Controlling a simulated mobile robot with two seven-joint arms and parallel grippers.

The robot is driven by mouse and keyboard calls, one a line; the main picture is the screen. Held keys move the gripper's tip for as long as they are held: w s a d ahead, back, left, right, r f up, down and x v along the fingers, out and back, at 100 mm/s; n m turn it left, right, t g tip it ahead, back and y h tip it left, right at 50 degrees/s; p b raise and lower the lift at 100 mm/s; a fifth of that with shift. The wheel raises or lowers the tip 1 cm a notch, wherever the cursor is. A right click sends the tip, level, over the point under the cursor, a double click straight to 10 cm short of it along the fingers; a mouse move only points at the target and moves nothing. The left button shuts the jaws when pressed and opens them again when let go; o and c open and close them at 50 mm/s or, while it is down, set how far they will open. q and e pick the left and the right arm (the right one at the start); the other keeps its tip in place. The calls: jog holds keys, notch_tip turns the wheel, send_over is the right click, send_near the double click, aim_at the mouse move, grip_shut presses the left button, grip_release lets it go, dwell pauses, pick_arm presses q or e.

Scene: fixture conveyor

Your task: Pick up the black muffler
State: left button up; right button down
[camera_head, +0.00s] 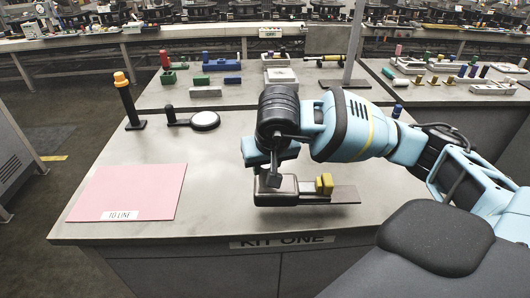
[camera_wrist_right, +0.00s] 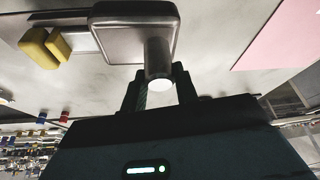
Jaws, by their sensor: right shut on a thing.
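The black muffler (camera_head: 276,192) is a dark rounded box with a short pipe stub. It appears to rest at the left end of a grey plate (camera_head: 345,194), beside a yellow block (camera_head: 324,184). My right gripper (camera_head: 270,170) reaches down over it. In the right wrist view the muffler (camera_wrist_right: 135,32) is at the top, and my right gripper (camera_wrist_right: 160,88) is shut on its stub. No gap under the muffler can be made out. My left gripper is not in view.
A pink mat (camera_head: 130,190) labelled "TO LINE" lies on the left of the table. Several coloured blocks line the back. The table between mat and muffler is clear.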

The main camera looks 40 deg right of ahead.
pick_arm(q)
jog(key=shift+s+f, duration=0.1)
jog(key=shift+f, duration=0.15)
pick_arm(e)
jog(key=s+a, duration=0.4)
jog(key=s, duration=0.1)
jog(key=shift+s+r, duration=0.35)
jog(key=shift+r, duration=0.05)
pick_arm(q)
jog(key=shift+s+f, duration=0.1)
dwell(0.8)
